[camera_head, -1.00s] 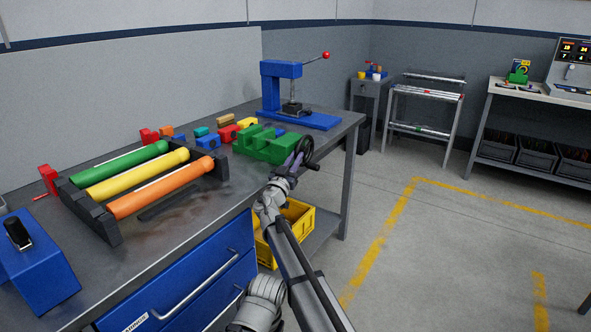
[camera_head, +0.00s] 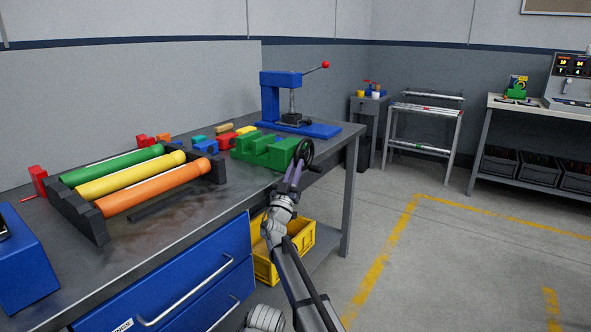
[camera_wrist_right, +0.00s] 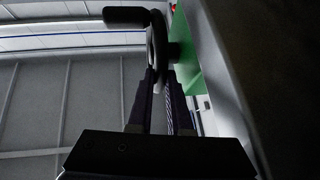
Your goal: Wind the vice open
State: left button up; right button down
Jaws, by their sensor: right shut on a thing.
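The green vice (camera_head: 262,150) sits at the right end of the workbench, in the head view. Its dark handwheel (camera_head: 306,150) faces the aisle, with a crank knob low on its right. My right gripper (camera_head: 296,171) reaches up to the wheel's lower edge and is shut on its rim. In the right wrist view the handwheel (camera_wrist_right: 158,50) shows edge-on between the fingers (camera_wrist_right: 160,85), its knob sticking out to the upper left. A strip of the green vice (camera_wrist_right: 187,55) shows behind it. How far the jaws stand apart is hard to tell. My left gripper is out of view.
The workbench (camera_head: 175,235) also holds a rack with coloured rollers (camera_head: 95,230), several coloured blocks and a blue press (camera_head: 285,100). A yellow crate (camera_head: 300,240) stands under the bench. The floor on the right is free.

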jog(key=c, duration=1.1)
grip_release()
jog(key=shift+s+f, duration=0.1)
jog(key=shift+f, duration=0.05)
jog(key=b+v, duration=0.4)
jog(key=v, duration=0.3)
jog(key=shift+s+a+f, duration=0.15)
jog(key=shift+s, duration=0.1)
